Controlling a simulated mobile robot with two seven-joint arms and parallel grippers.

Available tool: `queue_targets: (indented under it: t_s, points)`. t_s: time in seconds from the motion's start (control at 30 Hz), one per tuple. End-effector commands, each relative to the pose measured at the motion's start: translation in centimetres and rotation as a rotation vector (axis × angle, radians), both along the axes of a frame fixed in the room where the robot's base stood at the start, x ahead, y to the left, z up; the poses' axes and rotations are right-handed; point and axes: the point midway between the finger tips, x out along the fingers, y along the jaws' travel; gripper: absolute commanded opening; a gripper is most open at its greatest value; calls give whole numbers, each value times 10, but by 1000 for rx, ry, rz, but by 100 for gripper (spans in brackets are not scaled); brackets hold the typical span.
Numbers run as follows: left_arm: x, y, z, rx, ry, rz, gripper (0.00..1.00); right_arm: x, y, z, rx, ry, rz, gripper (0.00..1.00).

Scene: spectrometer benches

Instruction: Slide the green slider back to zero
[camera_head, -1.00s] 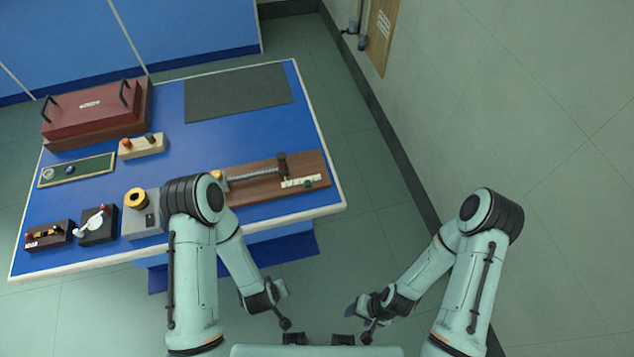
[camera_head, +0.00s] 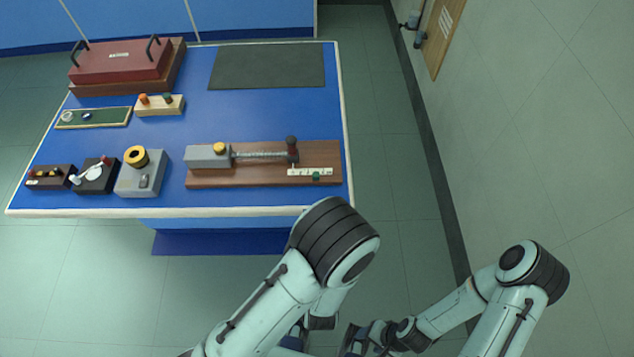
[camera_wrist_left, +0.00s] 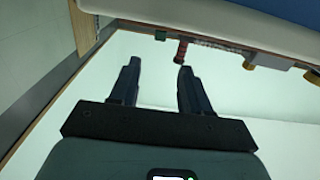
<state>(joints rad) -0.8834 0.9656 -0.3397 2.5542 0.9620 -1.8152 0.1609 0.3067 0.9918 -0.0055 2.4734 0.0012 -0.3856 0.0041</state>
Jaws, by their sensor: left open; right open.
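The green slider (camera_head: 316,176) is a small green block at the front edge of a white scale strip (camera_head: 301,172), right of the strip's middle. The strip lies on a brown wooden board (camera_head: 240,180), by a spring with a dark red-topped post (camera_head: 293,150). The scale's numbers are too small to read. My left gripper (camera_wrist_left: 157,65) is open and empty in the left wrist view, with the bench edge beyond it; in the head view my arm mostly hides it. My right gripper (camera_head: 354,338) is open, low in the head view, away from the bench.
The board stands near the front right of the blue bench (camera_head: 230,120). Left of it are a grey box with a yellow ring (camera_head: 140,178) and black units (camera_head: 95,176). A red case (camera_head: 120,62) and dark mat (camera_head: 266,67) lie behind. A wall is at the right.

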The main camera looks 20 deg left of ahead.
Motion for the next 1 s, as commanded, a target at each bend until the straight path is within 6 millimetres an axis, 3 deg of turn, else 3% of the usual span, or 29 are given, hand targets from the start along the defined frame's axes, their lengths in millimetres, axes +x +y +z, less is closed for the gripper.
queue_targets:
  t_s: [0.03, 0.27, 0.33, 0.6, 1.0]
  points:
    - [4, 2, -4, -5, -3, 2, 47, -4, 0, -13, -1, 5, 0, 59]
    - [34, 12, -4, -5, -4, 3, 47, -4, 0, -43, -4, -7, -5, 59]
    - [50, 16, 1, 1, -2, 4, 47, -3, 0, -33, -3, -7, -4, 59]
    - [95, 28, 1, 2, 1, 1, 47, -5, 0, -28, -2, 0, -2, 59]
    - [109, 32, 0, 1, 2, -1, 47, -6, 0, -27, -1, 3, -2, 59]
